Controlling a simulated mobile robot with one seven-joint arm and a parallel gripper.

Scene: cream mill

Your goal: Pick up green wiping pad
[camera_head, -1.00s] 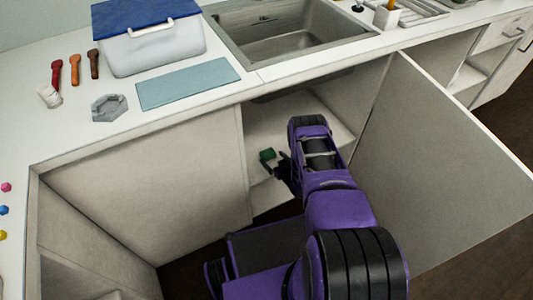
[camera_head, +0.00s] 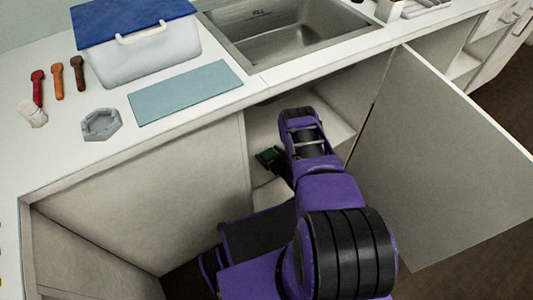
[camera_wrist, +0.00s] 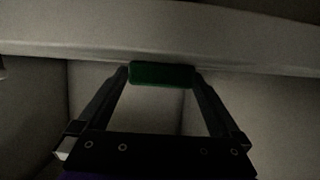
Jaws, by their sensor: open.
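The green wiping pad (camera_wrist: 161,74) shows in the wrist view as a small dark green block at the shelf edge, between the tips of my gripper (camera_wrist: 162,80). The two fingers are spread, one at each end of the pad; whether they touch it I cannot tell. In the head view the green pad (camera_head: 268,155) is a small patch inside the open cupboard, partly hidden by my gripper (camera_head: 272,160) and arm.
The cupboard door (camera_head: 440,155) stands open to the right of my arm. The closed panel (camera_head: 150,200) is on the left. Above are the counter with a blue mat (camera_head: 185,92), a blue-lidded box (camera_head: 145,55) and the sink (camera_head: 290,40). The cupboard interior is dim and narrow.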

